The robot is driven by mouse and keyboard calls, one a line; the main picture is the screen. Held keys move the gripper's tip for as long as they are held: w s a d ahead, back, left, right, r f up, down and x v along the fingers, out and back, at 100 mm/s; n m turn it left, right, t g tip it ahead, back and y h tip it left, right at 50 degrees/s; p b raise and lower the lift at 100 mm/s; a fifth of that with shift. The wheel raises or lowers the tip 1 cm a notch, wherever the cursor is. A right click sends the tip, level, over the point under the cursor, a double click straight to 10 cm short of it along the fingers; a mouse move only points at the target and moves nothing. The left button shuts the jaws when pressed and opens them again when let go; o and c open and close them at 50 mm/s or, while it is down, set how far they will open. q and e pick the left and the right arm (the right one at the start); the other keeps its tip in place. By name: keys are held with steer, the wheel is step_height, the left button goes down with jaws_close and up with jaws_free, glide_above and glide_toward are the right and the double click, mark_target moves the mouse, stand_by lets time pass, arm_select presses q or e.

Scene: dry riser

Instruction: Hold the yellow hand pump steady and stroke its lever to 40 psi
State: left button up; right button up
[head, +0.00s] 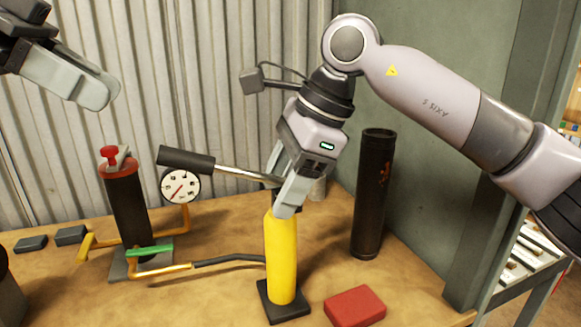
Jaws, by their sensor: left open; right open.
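The yellow hand pump (281,258) stands upright on a black square foot on the bench. Its lever (235,174) is a steel rod running left from the pump's top to a thick black grip (186,160). A round white gauge (180,187) with a red needle sits below the grip; its reading is too small to tell. My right gripper (284,190) is open, pointing down at the pump's top, one finger in front of it; contact is unclear. My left gripper (85,85) is open at the upper left, away from the pump, partly out of frame.
A dark cylinder with a red cap (109,156) stands left, with yellow pipework and a green handle (150,250). A hose (230,259) runs to the pump. A black tube (373,195) stands behind right. A red block (355,306) lies beside the pump's foot.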

jaws_close()
stand_by(1.5)
